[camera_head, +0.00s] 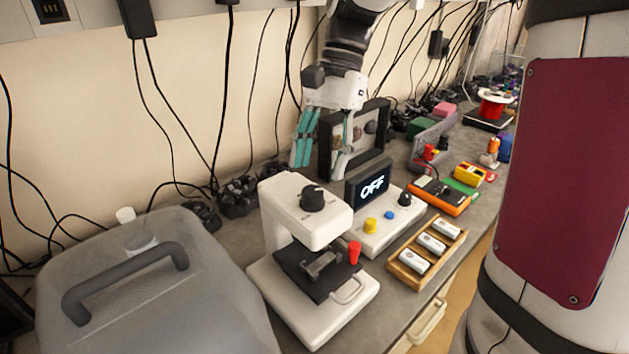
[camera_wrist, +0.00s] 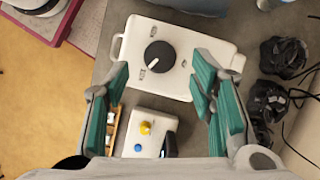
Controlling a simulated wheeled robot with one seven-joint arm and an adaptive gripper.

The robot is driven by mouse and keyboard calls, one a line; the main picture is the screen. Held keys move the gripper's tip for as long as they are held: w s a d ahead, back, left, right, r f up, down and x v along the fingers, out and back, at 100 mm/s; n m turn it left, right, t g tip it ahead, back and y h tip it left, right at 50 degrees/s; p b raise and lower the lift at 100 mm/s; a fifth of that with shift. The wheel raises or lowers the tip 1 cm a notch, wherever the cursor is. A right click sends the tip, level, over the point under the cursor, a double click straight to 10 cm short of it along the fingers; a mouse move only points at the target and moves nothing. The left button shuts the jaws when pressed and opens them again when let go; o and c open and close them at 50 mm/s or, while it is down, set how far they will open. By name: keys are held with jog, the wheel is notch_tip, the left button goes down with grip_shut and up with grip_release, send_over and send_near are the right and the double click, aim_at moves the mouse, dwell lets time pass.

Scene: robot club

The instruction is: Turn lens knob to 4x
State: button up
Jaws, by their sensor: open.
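The lens knob (camera_head: 312,198) is a round black dial on top of the white microscope-like device (camera_head: 283,215). In the wrist view the knob (camera_wrist: 160,56) has a white pointer mark aimed toward the lower left. Small labels lie around it on the white top (camera_wrist: 185,40), too small to read. My gripper (camera_head: 322,165) is open and empty, with teal finger pads, above and behind the device in the head view. In the wrist view my gripper (camera_wrist: 160,72) has its fingers apart on either side of the knob, not touching it.
A display box reading OFF (camera_head: 372,188) stands right beside the device. A dark framed panel (camera_head: 380,112) is close behind my gripper. A grey case with a handle (camera_head: 190,300) fills the lower left. A wooden tray (camera_head: 455,250) holds several small white pieces. Cables hang along the wall.

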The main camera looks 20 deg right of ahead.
aim_at(313, 190)
jog(key=shift+x, duration=2.25)
jog(key=c, duration=1.1)
